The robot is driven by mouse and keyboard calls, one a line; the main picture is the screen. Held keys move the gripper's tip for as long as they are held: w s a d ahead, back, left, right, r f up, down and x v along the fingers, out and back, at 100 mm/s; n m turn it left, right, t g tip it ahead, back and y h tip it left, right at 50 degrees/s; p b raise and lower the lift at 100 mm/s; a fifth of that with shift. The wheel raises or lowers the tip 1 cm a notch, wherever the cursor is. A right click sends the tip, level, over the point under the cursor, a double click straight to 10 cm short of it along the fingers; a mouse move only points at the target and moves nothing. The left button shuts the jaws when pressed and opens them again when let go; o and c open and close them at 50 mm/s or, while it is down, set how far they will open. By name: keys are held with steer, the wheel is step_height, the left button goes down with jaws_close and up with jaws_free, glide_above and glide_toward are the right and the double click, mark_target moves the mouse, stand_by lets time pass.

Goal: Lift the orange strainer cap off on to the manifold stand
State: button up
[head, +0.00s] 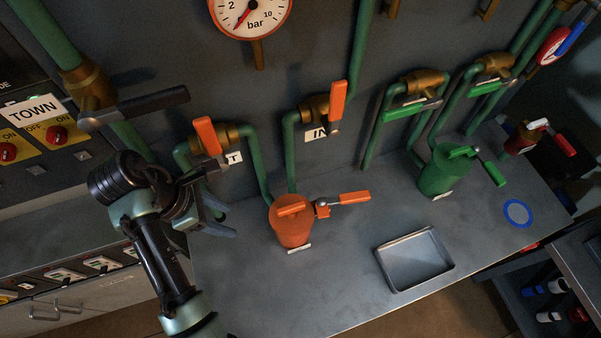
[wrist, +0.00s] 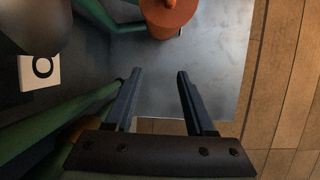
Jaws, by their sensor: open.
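The orange strainer (head: 293,226) stands upright on the grey metal manifold stand (head: 335,225). Its cap (head: 291,207), with an orange bar handle on top, sits on the body. An orange-handled valve (head: 345,198) sticks out on its right side. My gripper (head: 228,219) is open and empty, to the left of the strainer and apart from it. In the wrist view the strainer cap (wrist: 168,14) shows at the top edge, partly cut off, beyond my open fingers (wrist: 155,75).
A grey tray (head: 414,260) lies on the stand to the right. A green strainer (head: 442,174) and a blue ring (head: 518,212) are farther right. Green pipes with orange-handled valves (head: 207,137) rise behind my gripper. Bare stand surface lies between strainer and tray.

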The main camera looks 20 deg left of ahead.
steer(key=b, duration=0.2)
glide_toward(291, 207)
steer(key=x, duration=0.5)
steer(key=shift+s+f, duration=0.1)
steer(key=shift+s, duration=0.05)
steer(key=shift+x, duration=2.6)
jaws_close()
